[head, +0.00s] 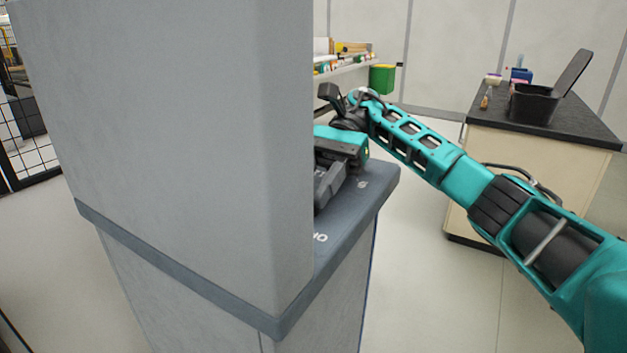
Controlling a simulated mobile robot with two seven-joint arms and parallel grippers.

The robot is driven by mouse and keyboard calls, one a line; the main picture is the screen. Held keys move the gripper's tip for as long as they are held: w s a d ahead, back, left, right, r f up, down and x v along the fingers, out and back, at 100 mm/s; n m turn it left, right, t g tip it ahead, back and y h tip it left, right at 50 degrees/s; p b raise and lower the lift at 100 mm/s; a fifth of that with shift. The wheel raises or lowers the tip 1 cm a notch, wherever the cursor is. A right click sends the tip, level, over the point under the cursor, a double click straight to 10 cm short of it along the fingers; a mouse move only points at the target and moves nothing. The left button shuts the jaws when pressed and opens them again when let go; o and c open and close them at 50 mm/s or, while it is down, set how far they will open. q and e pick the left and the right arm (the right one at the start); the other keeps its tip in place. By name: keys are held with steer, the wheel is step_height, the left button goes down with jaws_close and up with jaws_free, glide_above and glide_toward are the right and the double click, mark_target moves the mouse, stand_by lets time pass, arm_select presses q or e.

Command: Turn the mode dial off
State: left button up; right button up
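A large grey machine cabinet (190,130) fills the left half of the head view. It has a darker blue-grey ledge (340,228) with part of some white lettering. I see no mode dial; the cabinet hides whatever lies behind its near corner. My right arm reaches in from the right, and my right gripper (325,188) is over the ledge, close to the cabinet's edge. Its fingers are partly hidden behind the cabinet, so I cannot tell whether they are open or shut or touch anything. My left gripper is not in view.
A cream cabinet with a dark top (575,135) stands at the right and carries an open black bin (533,104) and small items. A shelf with goods and a green bin (382,78) are at the back. Mesh fencing (30,140) is at far left. Pale floor lies between.

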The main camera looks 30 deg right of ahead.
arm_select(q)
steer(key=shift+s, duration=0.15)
arm_select(e)
steer(key=shift+f, duration=0.3)
steer(key=shift+s, duration=0.1)
steer(key=o, duration=1.1)
steer(key=shift+c, duration=0.2)
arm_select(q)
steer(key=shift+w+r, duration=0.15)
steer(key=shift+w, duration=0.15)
arm_select(e)
steer(key=shift+r, duration=0.2)
arm_select(q)
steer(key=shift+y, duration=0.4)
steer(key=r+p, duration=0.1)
steer(key=p, duration=0.1)
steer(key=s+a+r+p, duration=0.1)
steer(key=p, duration=0.1)
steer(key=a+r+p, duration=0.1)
steer(key=p, duration=0.1)
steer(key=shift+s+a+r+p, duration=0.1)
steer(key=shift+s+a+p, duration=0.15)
steer(key=shift+p, duration=0.05)
arm_select(e)
step_height(320, 180, up, 20)
